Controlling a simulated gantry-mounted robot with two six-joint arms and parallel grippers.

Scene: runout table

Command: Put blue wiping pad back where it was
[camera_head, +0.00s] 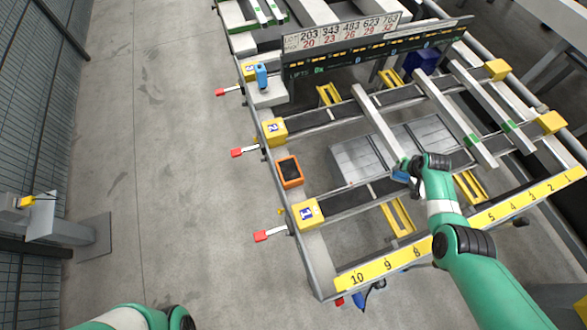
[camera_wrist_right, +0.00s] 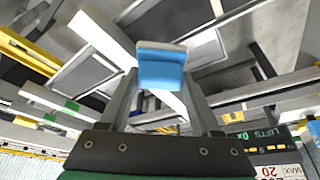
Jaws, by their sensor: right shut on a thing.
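The blue wiping pad (camera_wrist_right: 162,68), blue with a pale top edge, is between the fingers of my right gripper (camera_wrist_right: 160,85) in the right wrist view. My right gripper (camera_head: 408,170) is shut on it. In the head view the pad (camera_head: 400,176) shows as a small blue patch, partly hidden by the gripper, over the runout table near a long pale bar (camera_head: 375,118). I cannot tell whether the pad touches anything below. Only a link of my left arm shows at the bottom left; its gripper is out of view.
An orange tray with a dark inside (camera_head: 290,172) sits on the table's left rail between yellow blocks (camera_head: 307,213) and (camera_head: 273,132). A small blue item (camera_head: 261,76) stands on a pale block farther back. A dark blue box (camera_head: 422,60) is near the display board (camera_head: 375,48).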

